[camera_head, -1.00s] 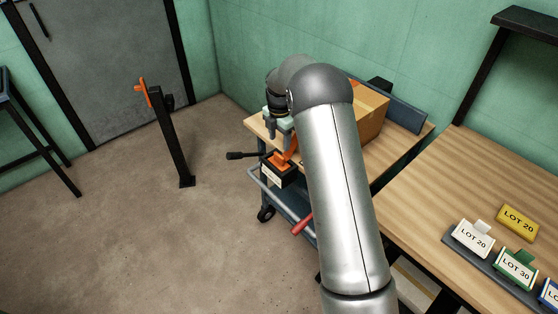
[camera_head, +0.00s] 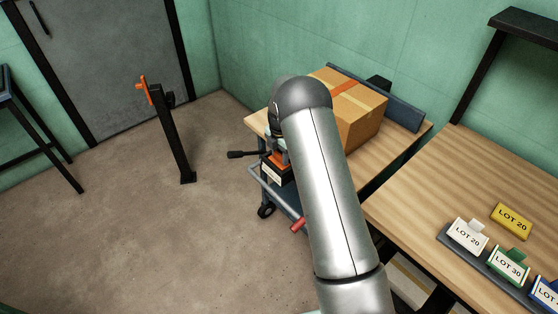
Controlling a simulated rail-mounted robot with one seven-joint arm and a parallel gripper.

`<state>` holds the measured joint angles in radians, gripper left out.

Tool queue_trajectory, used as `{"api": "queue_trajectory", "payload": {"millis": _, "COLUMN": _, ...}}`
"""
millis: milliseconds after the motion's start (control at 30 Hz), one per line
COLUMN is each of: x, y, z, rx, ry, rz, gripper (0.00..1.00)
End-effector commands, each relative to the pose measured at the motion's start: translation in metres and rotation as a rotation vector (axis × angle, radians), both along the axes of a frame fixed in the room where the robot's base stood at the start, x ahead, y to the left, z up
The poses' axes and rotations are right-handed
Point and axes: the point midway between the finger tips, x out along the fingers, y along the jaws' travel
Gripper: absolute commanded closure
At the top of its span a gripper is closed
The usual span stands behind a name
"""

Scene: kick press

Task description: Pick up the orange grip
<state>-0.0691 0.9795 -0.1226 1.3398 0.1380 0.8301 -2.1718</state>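The orange grip (camera_head: 284,158) is mostly hidden behind my arm. Its visible orange part stands at a small dark box with a white label (camera_head: 271,172), at the left end of the cart's wooden top. My gripper (camera_head: 277,147) is low at the orange grip, pointing down. My arm covers most of its fingers, so I cannot tell whether they are open or touching the grip.
A cardboard box (camera_head: 362,112) stands behind my arm on the wooden-topped cart (camera_head: 257,122). A black lever (camera_head: 241,154) sticks out left. A black post (camera_head: 172,137) with an orange piece stands on open floor.

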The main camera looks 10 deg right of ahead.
Motion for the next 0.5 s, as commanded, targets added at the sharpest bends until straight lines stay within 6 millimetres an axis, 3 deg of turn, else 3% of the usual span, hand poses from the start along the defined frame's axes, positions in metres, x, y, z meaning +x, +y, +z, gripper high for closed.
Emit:
{"api": "queue_trajectory", "payload": {"millis": 33, "x": -0.0002, "y": -0.0001, "z": 0.0, "rx": 0.0, "ry": 0.0, "rz": 0.0, "gripper": 0.73}}
{"api": "queue_trajectory", "payload": {"millis": 67, "x": -0.0001, "y": -0.0002, "z": 0.0, "rx": 0.0, "ry": 0.0, "rz": 0.0, "gripper": 0.82}}
{"api": "queue_trajectory", "payload": {"millis": 500, "x": 0.0007, "y": -0.0004, "z": 0.0074, "rx": 0.0, "ry": -0.002, "rz": -0.001, "gripper": 0.82}}
